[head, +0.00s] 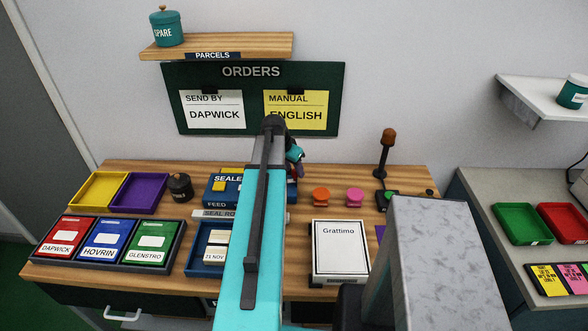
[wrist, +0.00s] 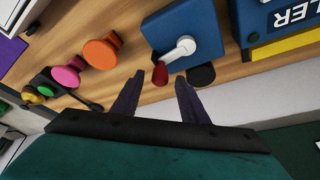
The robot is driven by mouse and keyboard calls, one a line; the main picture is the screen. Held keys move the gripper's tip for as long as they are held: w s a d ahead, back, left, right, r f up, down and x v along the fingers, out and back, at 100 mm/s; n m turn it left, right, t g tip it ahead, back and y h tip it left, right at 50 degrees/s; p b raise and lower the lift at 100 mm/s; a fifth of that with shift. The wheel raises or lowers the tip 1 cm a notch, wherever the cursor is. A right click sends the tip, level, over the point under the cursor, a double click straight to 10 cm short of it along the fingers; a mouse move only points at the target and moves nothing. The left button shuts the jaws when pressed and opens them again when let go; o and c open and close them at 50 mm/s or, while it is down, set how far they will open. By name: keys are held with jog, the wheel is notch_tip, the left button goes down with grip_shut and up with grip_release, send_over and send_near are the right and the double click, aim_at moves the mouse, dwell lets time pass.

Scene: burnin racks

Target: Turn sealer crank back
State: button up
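The blue sealer (head: 215,191) stands on the wooden bench in the head view, partly hidden by my arm. In the wrist view its blue side housing (wrist: 186,28) carries a silver crank (wrist: 180,50) with a dark red knob (wrist: 161,76). The crank points down and left in that picture. My gripper (wrist: 158,80) is open. Its two dark fingers point at the crank, with the knob in the gap near the fingertips; I cannot tell whether they touch it. In the head view my arm hides most of the gripper and the crank.
An orange stamp (head: 320,196) and a pink stamp (head: 355,196) stand right of the sealer. A dark post with a brown knob (head: 388,140) is behind them. A Grattimo box (head: 340,250) lies in front. The orders board (head: 335,80) hangs behind.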

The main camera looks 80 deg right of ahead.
jog(key=shift+d+f, duration=0.1)
jog(key=shift+f, duration=0.25)
jog(key=shift+c, duration=0.2)
grip_shut()
